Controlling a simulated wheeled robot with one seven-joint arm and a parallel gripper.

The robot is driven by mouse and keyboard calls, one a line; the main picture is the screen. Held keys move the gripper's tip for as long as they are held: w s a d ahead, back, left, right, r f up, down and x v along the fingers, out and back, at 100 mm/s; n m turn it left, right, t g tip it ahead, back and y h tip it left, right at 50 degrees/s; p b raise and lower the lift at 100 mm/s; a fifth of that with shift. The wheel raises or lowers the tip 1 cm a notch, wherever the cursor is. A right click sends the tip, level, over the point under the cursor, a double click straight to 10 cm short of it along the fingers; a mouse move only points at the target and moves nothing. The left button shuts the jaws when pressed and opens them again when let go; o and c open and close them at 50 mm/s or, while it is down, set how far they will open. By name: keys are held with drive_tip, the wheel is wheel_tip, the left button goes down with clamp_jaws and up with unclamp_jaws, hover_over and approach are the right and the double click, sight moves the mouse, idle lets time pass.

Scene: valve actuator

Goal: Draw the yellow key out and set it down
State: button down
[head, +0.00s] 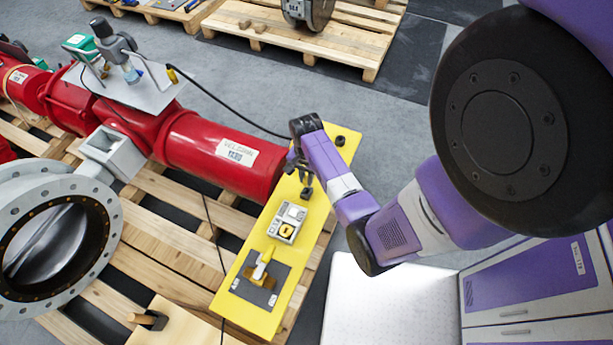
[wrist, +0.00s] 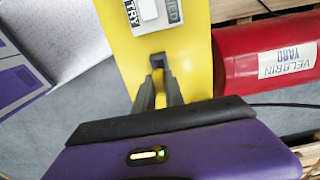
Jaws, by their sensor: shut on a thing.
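My gripper (head: 305,180) is at the yellow panel (head: 325,172), just above a small dark block (head: 307,193) on it. In the wrist view my gripper's two fingers (wrist: 160,88) are close together, and the dark block (wrist: 157,61) shows just past their tips. A narrow yellow strip, seemingly the yellow key (wrist: 159,84), shows between the fingers; the rest of it is hidden. I cannot tell whether the key is in the block or clear of it.
A grey control box (head: 288,222) and a yellow-handled lever (head: 262,266) on a dark plate stand on the panel. The red pipe (head: 225,155) runs beside it. A large grey flange (head: 108,220) lies left. A white worktop (head: 385,305) is at lower right.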

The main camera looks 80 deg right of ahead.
sight(306, 187)
drive_tip(key=shift+f+b, duration=0.55)
drive_tip(key=shift+f, duration=0.6)
drive_tip(key=shift+p, duration=0.65)
idle(0.9)
drive_tip(key=shift+f+b, duration=1.1)
drive_tip(key=shift+f, duration=0.55)
drive_tip(key=c, duration=1.3)
unclamp_jaws()
drive_tip(key=shift+c, duration=0.2)
drive_tip(key=shift+r, duration=3.9)
